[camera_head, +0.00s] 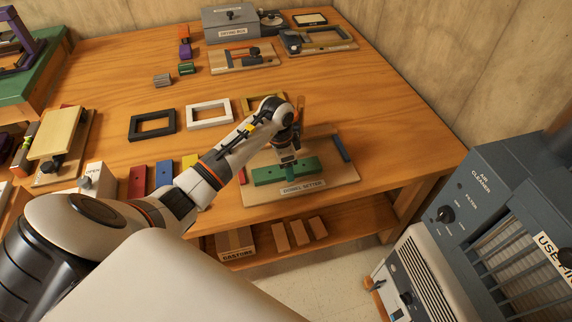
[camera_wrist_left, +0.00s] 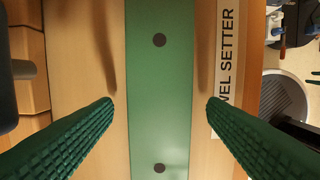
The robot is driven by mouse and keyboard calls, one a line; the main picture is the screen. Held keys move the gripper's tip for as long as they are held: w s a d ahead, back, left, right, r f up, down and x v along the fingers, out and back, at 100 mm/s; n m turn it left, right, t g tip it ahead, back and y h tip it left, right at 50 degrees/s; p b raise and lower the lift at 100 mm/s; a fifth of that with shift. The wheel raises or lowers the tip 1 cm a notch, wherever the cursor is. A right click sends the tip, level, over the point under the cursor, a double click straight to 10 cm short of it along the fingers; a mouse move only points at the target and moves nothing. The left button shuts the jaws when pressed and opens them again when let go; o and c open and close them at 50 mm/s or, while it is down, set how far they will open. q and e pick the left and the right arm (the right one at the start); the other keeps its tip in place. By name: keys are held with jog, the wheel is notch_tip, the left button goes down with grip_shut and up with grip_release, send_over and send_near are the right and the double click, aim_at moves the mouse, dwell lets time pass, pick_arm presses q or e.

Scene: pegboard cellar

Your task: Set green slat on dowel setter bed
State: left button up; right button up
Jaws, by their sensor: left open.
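The green slat (camera_head: 266,176) lies flat on the wooden dowel setter bed (camera_head: 347,177), lengthwise along the front edge marked "DOWEL SETTER". The slat also fills the middle of the left wrist view (camera_wrist_left: 160,75), with two dark holes showing. My left gripper (camera_head: 289,172) is over the slat. In the left wrist view its ridged green fingers stand open, one on each side of the slat, with a gap to both its edges. The gripper hides part of the slat and bed in the head view. My right gripper is not in view.
Red (camera_head: 137,182) and blue (camera_head: 164,174) slats lie left of the bed. Black (camera_head: 152,134) and white (camera_head: 186,115) frames lie behind them. The table is clear to the bed's right.

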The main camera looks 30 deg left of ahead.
aim_at(282, 170)
pick_arm(q)
notch_tip(282, 170, up, 11)
jog(key=s+a, duration=0.1)
jog(key=shift+r, duration=0.2)
jog(key=shift+d, duration=0.1)
dwell(0.4)
